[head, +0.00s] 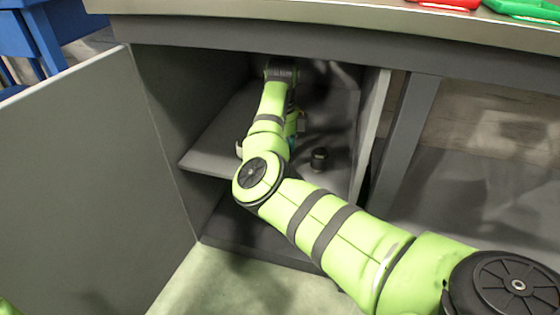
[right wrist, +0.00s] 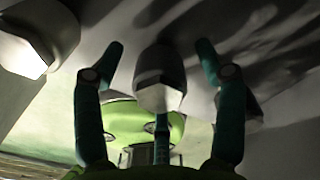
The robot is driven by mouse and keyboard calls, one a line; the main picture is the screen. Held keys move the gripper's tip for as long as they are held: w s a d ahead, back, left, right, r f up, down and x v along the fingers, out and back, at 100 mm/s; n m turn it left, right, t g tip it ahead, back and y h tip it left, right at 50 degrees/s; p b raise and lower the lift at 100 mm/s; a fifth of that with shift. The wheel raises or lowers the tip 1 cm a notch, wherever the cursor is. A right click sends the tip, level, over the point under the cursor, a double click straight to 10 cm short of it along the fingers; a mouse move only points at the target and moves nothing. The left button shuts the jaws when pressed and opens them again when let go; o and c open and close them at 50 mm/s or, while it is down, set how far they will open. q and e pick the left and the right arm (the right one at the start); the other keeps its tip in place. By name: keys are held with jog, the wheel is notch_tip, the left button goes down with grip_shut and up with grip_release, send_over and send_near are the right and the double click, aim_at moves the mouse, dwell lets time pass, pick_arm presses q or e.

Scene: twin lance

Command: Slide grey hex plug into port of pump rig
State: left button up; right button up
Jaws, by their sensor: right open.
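In the right wrist view my right gripper (right wrist: 160,48) is open, its two dark teal fingers spread apart. A grey piece with a pale faceted end (right wrist: 160,80) shows between the fingers, with a visible gap to each. It looks like the grey hex plug, but I cannot be sure. In the head view my right arm reaches into the cabinet, and its gripper cannot be made out. A short dark cylinder (head: 319,158) stands on the shelf, right of my arm. I cannot make out the pump rig or its port for certain. My left gripper is out of view.
The cabinet shelf (head: 208,155) lies under my forearm, between close side walls. An open grey door (head: 90,185) stands at left. The worktop (head: 330,22) overhangs above. In the wrist view another grey block (right wrist: 42,32) is at upper left.

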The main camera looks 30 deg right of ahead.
jog(key=shift+f, duration=0.15)
grip_shut()
dwell(0.4)
